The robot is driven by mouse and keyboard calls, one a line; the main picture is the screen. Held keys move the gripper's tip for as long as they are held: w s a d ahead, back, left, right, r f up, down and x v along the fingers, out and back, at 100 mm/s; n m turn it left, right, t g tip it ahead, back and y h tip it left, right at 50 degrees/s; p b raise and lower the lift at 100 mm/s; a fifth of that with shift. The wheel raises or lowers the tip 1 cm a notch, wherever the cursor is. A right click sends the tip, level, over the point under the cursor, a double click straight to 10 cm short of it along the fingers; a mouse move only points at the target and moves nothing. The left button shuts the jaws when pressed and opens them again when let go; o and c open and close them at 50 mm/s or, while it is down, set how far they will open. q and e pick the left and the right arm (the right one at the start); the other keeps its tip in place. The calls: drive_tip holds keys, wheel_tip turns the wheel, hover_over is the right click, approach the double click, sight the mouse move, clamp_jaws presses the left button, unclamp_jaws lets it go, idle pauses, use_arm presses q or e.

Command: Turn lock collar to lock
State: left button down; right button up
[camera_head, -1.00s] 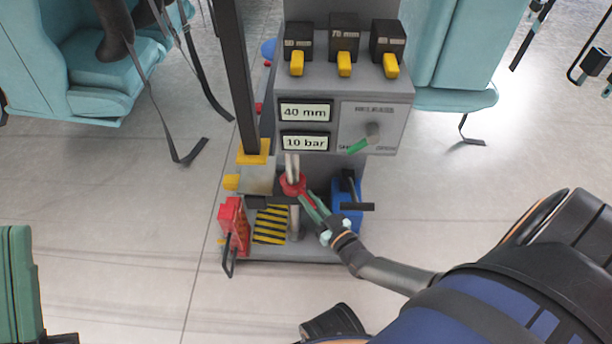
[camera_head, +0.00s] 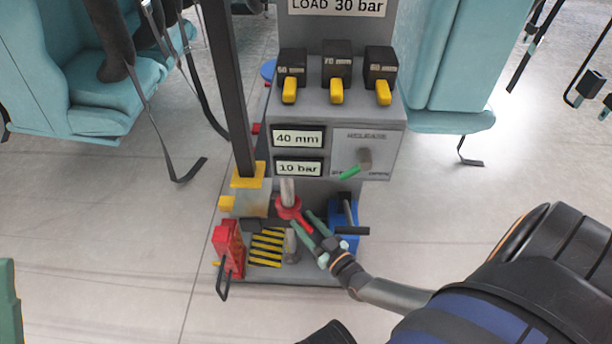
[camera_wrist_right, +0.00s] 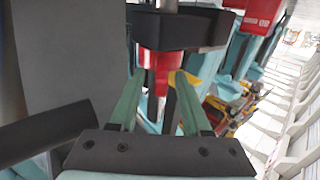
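The red lock collar (camera_head: 288,207) sits around an upright rod on the grey machine, and a short red handle sticks out from it toward the lower right. It also shows in the right wrist view (camera_wrist_right: 158,66), under a dark block. My right gripper (camera_head: 305,225) has two green fingers that reach in from the lower right, one on each side of the handle. In the right wrist view the fingers (camera_wrist_right: 157,82) stand apart, with the red part ahead and between them. I cannot tell whether either finger touches the handle. My left gripper is not in view.
A panel above has a 40 mm sign (camera_head: 298,138), a 10 bar sign (camera_head: 299,168) and a green-handled knob (camera_head: 354,170). A red unit (camera_head: 229,246) stands left of the collar, a blue one (camera_head: 342,218) right. Teal seats (camera_head: 85,75) flank the machine. Floor in front is open.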

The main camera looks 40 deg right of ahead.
drive_tip(key=s+p, duration=0.3)
drive_tip(key=s, duration=0.9)
drive_tip(key=shift+s, duration=0.3)
drive_tip(key=shift+c, duration=0.3)
